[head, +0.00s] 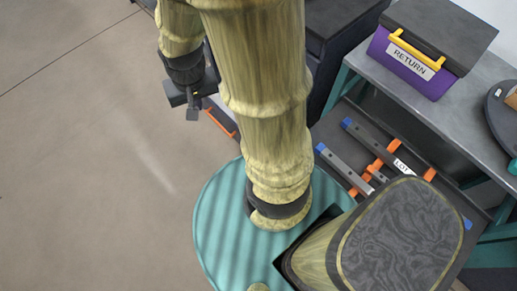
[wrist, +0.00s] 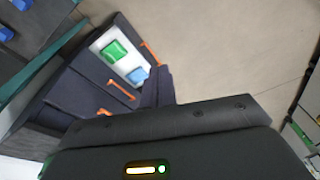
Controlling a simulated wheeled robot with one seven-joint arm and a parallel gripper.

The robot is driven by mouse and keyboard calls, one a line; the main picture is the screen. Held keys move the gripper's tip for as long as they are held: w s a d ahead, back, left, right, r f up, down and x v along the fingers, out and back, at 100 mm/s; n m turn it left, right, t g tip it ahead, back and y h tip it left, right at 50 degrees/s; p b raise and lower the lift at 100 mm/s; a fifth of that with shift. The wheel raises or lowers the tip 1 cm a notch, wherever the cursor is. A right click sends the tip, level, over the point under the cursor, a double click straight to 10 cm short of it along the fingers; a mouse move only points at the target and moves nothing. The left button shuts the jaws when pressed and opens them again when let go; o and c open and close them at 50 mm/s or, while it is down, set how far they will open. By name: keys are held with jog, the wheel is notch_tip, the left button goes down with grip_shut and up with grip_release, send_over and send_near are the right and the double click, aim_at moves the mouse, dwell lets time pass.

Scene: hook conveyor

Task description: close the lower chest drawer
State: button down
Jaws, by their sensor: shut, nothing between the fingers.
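The dark chest (head: 345,22) stands at the top centre in the head view, partly hidden behind my arm. In the wrist view the chest (wrist: 82,88) shows several orange handles. Its lower drawer (wrist: 98,46) is pulled out, with a light interior holding a green block (wrist: 115,51) and a blue block (wrist: 138,74). The drawer's orange handle (wrist: 150,53) is at its front edge. An orange handle (head: 221,124) also shows in the head view, just below and right of my gripper (head: 193,108). My gripper is shut and empty; contact with the drawer cannot be told.
A grey table (head: 425,98) at the right carries a purple RETURN box (head: 408,66). A dark tray (head: 335,125) with blue-ended bars and an orange frame lies before it. My teal base is below. The floor (head: 90,150) at the left is clear.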

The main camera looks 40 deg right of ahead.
jog(key=w+d+f+m+g+h+b, duration=0.1)
jog(key=d+f+m+b, duration=0.3)
jog(key=f+m+b, duration=0.6)
jog(key=w+d+f+m+g+h+b, duration=0.2)
jog(key=f+m+b, duration=0.8)
jog(key=f+b, duration=0.9)
jog(key=w+d+f+m+g+h+b, duration=0.1)
jog(key=d+f+m+g+h+b, duration=0.2)
jog(key=f, duration=2.7)
jog(key=d+m+b, duration=0.3)
jog(key=m+b, duration=0.5)
jog(key=b, duration=0.3)
jog(key=shift+w+d+f, duration=0.25)
jog(key=shift+w+d, duration=0.1)
jog(key=shift+f+b, duration=0.1)
jog(key=shift+b, duration=0.25)
